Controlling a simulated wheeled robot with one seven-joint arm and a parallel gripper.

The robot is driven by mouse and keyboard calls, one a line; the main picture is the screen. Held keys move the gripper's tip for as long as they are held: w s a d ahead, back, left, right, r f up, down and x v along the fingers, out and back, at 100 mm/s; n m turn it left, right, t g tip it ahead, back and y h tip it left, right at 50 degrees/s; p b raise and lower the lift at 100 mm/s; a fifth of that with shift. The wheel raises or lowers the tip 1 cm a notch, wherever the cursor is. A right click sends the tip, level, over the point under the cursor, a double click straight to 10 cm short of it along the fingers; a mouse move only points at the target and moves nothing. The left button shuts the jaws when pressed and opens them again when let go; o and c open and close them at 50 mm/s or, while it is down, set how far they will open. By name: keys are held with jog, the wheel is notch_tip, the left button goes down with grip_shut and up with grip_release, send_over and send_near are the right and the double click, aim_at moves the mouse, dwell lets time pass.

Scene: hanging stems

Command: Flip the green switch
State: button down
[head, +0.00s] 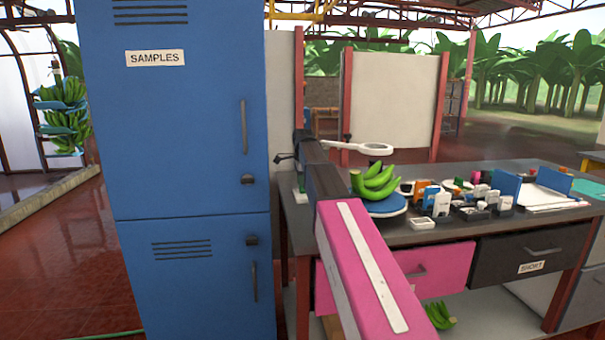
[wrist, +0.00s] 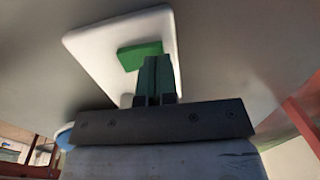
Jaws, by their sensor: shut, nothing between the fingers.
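The green switch (wrist: 140,55) sits on a white plate (wrist: 95,48) in the wrist view. The plate lies against a grey surface. My gripper (wrist: 153,62) is shut and empty, with its two fingers together. Its tips overlap the right end of the green switch in the picture and hide part of it. I cannot tell whether they touch it. In the head view a small white and green piece (head: 299,195), probably the same switch, shows at the left end of the dark table, beside my arm. My fingers cannot be made out in the head view.
A tall blue cabinet (head: 180,150) labelled SAMPLES stands close on the left. The dark table (head: 415,235) bears green bananas (head: 375,182) on a blue round dish (head: 385,206), a white ring-shaped magnifier (head: 373,148) and several small boxes. Drawers are below, one pink.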

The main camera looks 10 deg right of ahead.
jog(key=shift+f, duration=0.3)
